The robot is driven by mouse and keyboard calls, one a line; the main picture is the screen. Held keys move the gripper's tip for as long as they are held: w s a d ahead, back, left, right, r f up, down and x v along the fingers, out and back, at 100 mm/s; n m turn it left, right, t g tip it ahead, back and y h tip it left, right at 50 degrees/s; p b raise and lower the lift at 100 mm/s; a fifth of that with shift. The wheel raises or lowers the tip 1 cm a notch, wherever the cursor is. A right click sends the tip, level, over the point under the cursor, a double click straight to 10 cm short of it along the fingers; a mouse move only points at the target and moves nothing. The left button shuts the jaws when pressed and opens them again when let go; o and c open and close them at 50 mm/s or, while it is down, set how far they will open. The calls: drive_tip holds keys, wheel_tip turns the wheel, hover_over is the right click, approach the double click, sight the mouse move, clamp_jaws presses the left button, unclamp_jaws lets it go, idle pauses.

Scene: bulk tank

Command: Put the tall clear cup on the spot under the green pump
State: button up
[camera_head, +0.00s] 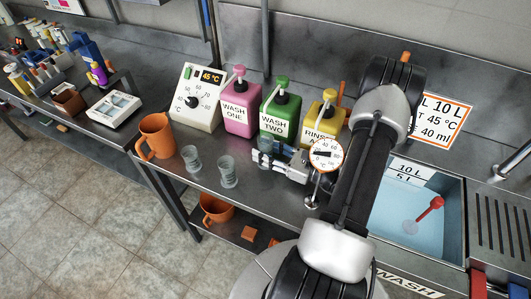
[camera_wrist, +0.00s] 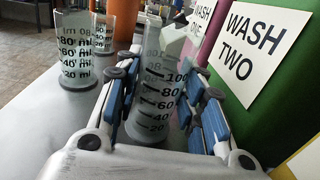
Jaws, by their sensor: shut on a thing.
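My gripper (camera_head: 268,158) is in front of the green WASH TWO bottle (camera_head: 279,117), low over the steel bench. In the wrist view my gripper (camera_wrist: 165,85) has its blue pads on both sides of a tall clear cup (camera_wrist: 153,98) with black markings up to 100, shut on it. The cup is upright; I cannot tell whether its base touches the bench. In the head view my gripper mostly hides it. The green pump (camera_head: 281,85) tops the green bottle. The spot under its spout is hidden.
Two shorter clear cups (camera_head: 191,158) (camera_head: 227,170) stand left on the bench, beside an orange jug (camera_head: 155,136). The pink WASH ONE bottle (camera_head: 240,110) and yellow RINSE bottle (camera_head: 321,115) flank the green one. A dial gauge (camera_head: 325,154) stands close right, before the sink (camera_head: 415,215).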

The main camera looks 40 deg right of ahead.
drive_tip(key=shift+a+r, duration=0.15)
drive_tip(key=o, duration=0.4)
drive_tip(key=shift+f, duration=0.2)
drive_tip(key=o, duration=0.5)
drive_tip(key=shift+r, duration=0.25)
drive_tip(key=p+v, duration=0.3)
drive_tip(key=v, duration=0.9)
drive_tip(key=shift+w, duration=0.1)
